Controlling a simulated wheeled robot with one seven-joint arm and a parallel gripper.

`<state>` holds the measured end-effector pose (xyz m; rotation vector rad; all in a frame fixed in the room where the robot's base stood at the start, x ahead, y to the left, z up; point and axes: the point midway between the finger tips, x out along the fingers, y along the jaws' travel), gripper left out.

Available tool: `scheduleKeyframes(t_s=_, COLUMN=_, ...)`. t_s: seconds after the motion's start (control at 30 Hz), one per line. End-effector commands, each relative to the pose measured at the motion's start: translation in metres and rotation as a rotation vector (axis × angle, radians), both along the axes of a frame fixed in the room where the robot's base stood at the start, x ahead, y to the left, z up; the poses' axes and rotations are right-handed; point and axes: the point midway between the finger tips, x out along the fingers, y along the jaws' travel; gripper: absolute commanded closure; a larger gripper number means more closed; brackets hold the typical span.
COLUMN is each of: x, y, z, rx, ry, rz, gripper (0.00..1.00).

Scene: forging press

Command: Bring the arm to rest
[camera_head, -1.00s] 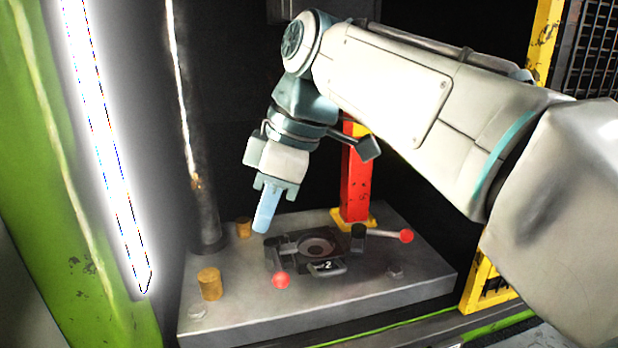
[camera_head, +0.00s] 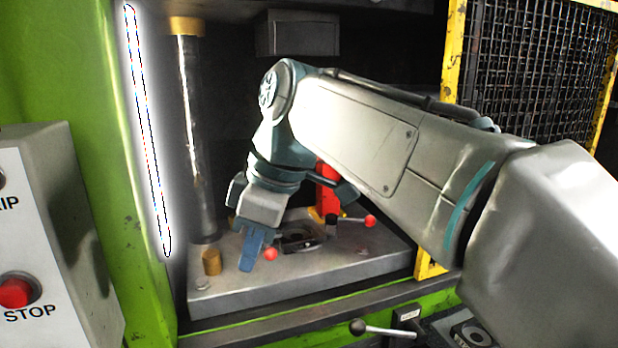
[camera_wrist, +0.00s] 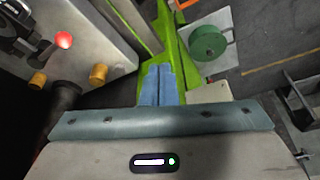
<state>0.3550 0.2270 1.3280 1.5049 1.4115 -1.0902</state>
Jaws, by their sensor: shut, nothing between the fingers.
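My gripper (camera_head: 251,250) reaches into the press opening in the head view, its blue fingers pointing down above the front left part of the grey press bed (camera_head: 310,284). The fingers are together with nothing between them. In the wrist view the two blue fingers (camera_wrist: 160,84) lie side by side over the green press frame (camera_wrist: 150,70). A dark die block (camera_head: 297,243) with red-knobbed handles sits on the bed to the right of my gripper, partly hidden by the arm. I cannot tell the exact gap between the fingertips and the bed.
A brass post (camera_head: 211,263) stands left of my gripper, before a dark column (camera_head: 190,140). A red and yellow post (camera_head: 328,190) stands behind the arm. A control box with a red STOP button (camera_head: 16,292) is at left. A mesh guard (camera_head: 535,70) is at right.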

Motion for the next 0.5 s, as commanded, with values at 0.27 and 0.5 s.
scheduleKeyframes(t_s=0.27, x=0.006, y=-0.043, z=-0.035, rx=-0.034, ry=0.013, rz=-0.283, gripper=1.00)
scheduleKeyframes(t_s=0.5, x=0.000, y=-0.107, z=-0.091, rx=-0.067, ry=0.025, rz=-0.679, gripper=1.00)
